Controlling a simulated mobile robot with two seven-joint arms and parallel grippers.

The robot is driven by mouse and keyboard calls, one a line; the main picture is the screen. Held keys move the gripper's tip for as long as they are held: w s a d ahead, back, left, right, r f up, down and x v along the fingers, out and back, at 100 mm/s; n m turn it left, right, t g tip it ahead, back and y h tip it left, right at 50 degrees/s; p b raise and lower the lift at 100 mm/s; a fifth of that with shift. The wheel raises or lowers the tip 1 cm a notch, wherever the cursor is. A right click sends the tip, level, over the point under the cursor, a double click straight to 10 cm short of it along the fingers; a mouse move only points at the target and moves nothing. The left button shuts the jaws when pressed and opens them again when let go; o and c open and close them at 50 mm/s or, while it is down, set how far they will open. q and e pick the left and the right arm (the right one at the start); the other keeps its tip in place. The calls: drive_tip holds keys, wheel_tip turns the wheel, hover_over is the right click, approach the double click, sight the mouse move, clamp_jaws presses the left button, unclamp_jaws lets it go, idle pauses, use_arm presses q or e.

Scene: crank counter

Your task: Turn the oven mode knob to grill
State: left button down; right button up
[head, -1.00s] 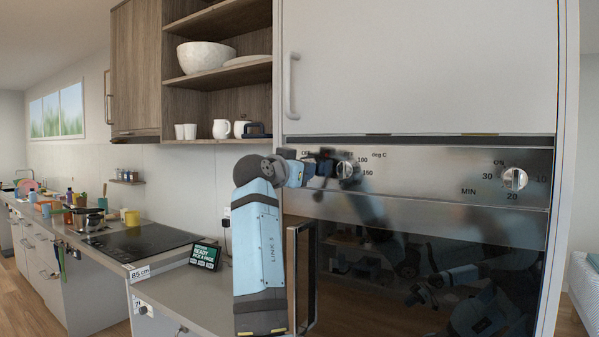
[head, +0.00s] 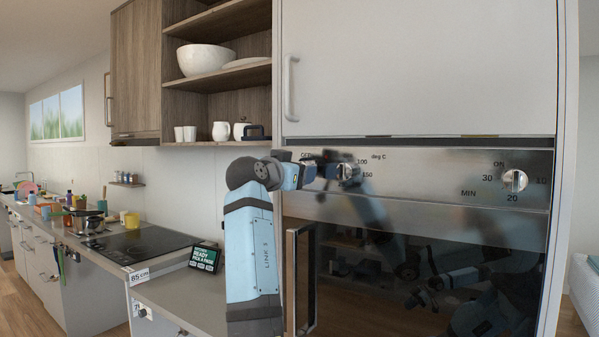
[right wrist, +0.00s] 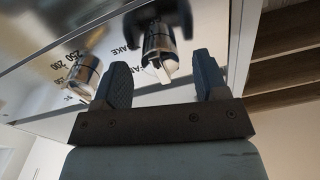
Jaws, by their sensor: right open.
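The oven mode knob (right wrist: 158,40) is a metal knob with a pale pointer, seen in the right wrist view with BAKE and FAN lettering beside it. My right gripper (right wrist: 160,68) is open, its two dark fingers on either side of the knob's near end, with visible gaps. I cannot tell how deep the fingers reach. In the head view my right gripper (head: 326,163) is at the left part of the oven panel and hides the mode knob. The lettering near the pointer is partly hidden. My left gripper is not in view.
The temperature knob (head: 347,172) sits close to the right of my gripper; it also shows in the right wrist view (right wrist: 83,76). A timer knob (head: 515,180) is farther right. The oven door handle (head: 300,280) stands out below. A cupboard handle (head: 291,88) is above.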

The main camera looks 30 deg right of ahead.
drive_tip(key=b+v, duration=0.1)
drive_tip(key=v, duration=1.1)
drive_tip(key=shift+a, duration=0.15)
